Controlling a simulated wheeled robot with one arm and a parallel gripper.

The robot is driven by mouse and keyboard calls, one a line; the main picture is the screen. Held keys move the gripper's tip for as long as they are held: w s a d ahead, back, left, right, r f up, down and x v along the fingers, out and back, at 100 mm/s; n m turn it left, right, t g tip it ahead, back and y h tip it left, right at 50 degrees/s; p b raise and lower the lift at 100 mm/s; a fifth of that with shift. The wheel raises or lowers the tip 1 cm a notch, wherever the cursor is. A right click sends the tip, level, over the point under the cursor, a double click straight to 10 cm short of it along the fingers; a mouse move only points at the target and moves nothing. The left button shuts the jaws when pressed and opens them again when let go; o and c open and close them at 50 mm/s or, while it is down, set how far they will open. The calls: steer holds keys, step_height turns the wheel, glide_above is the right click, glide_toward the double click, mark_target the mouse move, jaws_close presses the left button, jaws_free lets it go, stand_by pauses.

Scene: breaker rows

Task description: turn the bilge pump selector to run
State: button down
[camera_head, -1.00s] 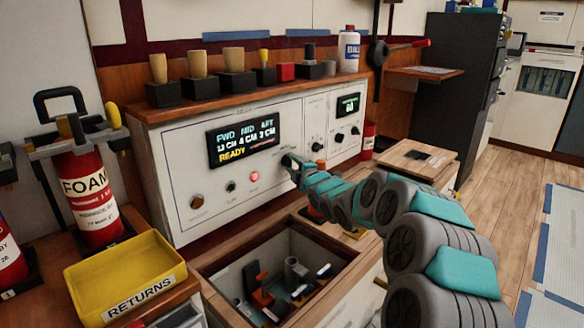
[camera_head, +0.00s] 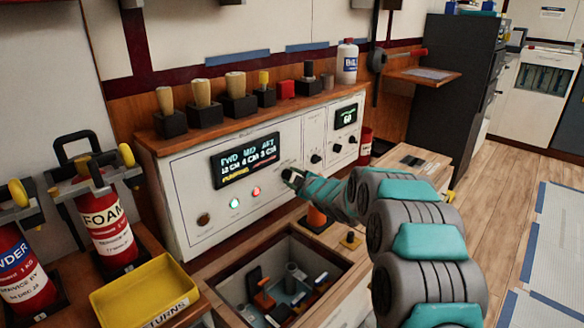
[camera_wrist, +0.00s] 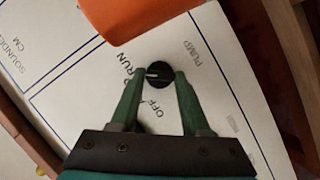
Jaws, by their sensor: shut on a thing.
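The bilge pump selector is a round black knob (camera_wrist: 158,74) on the white panel, beside the printed words PUMP, RUN and OFF. Its white pointer mark points left in the wrist view, towards RUN. My gripper (camera_wrist: 154,78) is shut on the knob, with one green finger on each side. In the head view my gripper (camera_head: 291,176) reaches the front of the white console (camera_head: 185,205) and hides the knob there. The console's left display (camera_head: 246,160) shows FWD, MID and AFT readings above a yellow word, apparently PUMPING. A green lamp (camera_head: 235,203) and a red lamp (camera_head: 256,191) are lit.
An open hatch (camera_head: 222,285) with tools inside lies below the console. An orange thing (camera_head: 317,217) stands under my arm. A yellow returns tray (camera_head: 140,290) and red extinguishers (camera_head: 108,226) are at left. Several wooden-handled tools (camera_head: 201,94) stand on the console top.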

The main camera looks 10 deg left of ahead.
steer(key=shift+m, duration=0.4)
steer(key=shift+f+g+p, duration=0.15)
steer(key=shift+g+p, duration=0.15)
steer(key=shift+c, duration=1.9)
jaws_free()
steer(key=shift+s+d+r, duration=0.1)
steer(key=shift+r, duration=0.1)
steer(key=b+v, duration=0.1)
steer(key=v, duration=0.6)
steer(key=shift+s+d, duration=0.2)
steer(key=shift+d, duration=0.1)
